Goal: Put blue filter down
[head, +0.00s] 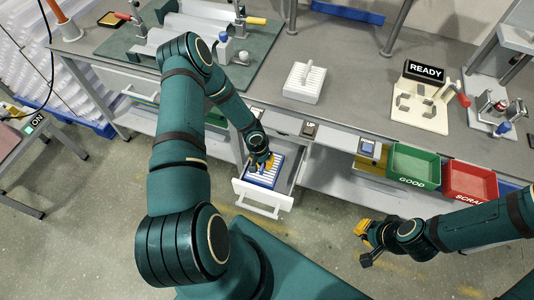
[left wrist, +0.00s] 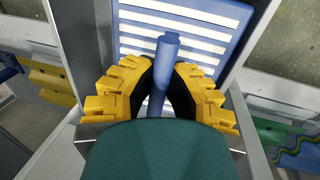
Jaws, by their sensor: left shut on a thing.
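The blue filter (head: 263,180) is a blue frame with white slats and a blue upright handle. In the head view it is inside the open white drawer (head: 262,209) under the bench. My left gripper (head: 261,163) is above it, and its arm hides part of the filter. In the left wrist view the slats (left wrist: 150,35) lie beyond the fingers, and my left gripper (left wrist: 160,88) is shut on the round handle (left wrist: 167,50). Whether the filter touches the drawer floor I cannot tell. My right gripper (head: 366,243) hangs over the floor with its fingers apart and empty.
A white slatted block (head: 304,82) stands on the bench (head: 345,75). A READY sign (head: 425,70) is further right. Green GOOD (head: 413,165) and red SCRAP (head: 469,180) bins sit at the bench front. The drawer walls are close around the filter.

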